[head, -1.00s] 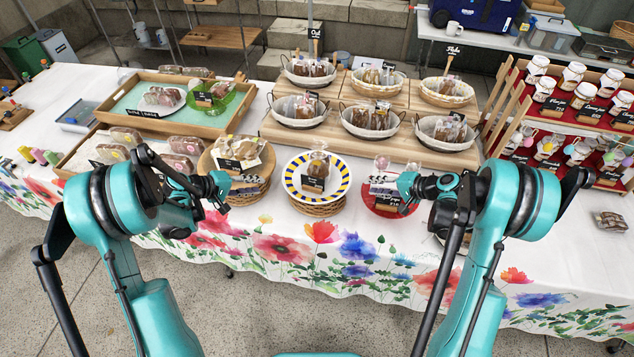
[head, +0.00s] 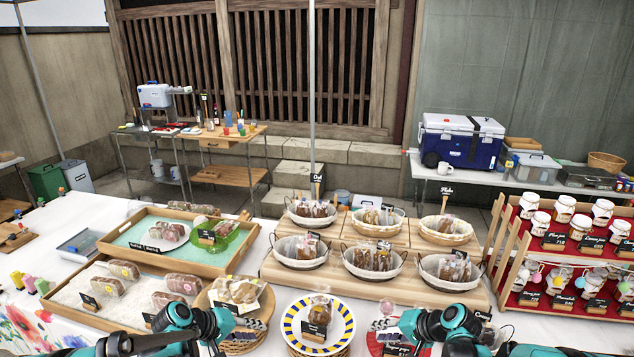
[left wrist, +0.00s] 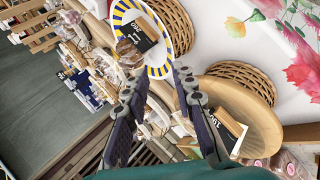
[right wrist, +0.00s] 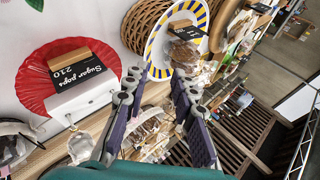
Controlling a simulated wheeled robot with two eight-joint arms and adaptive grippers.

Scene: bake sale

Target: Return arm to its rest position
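My left gripper (head: 240,327) is low in the head view, in front of the wooden plate. In the left wrist view its fingers (left wrist: 158,80) are spread with nothing between them. My right gripper (head: 388,330) is low in the head view, right of the striped plate. In the right wrist view its fingers (right wrist: 158,80) are apart and empty. The striped plate (head: 348,323), blue, yellow and white, stands between the two grippers with a bagged item and a black sign on it. Both arms are mostly below the head view's lower edge.
A red plate (right wrist: 30,85) with a "Sugar pops" sign is near my right gripper. A wooden plate (left wrist: 265,125) is near my left gripper. Wooden trays (head: 60,297) stand left, baskets (head: 300,262) at the centre, and a red jar rack (head: 520,275) right.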

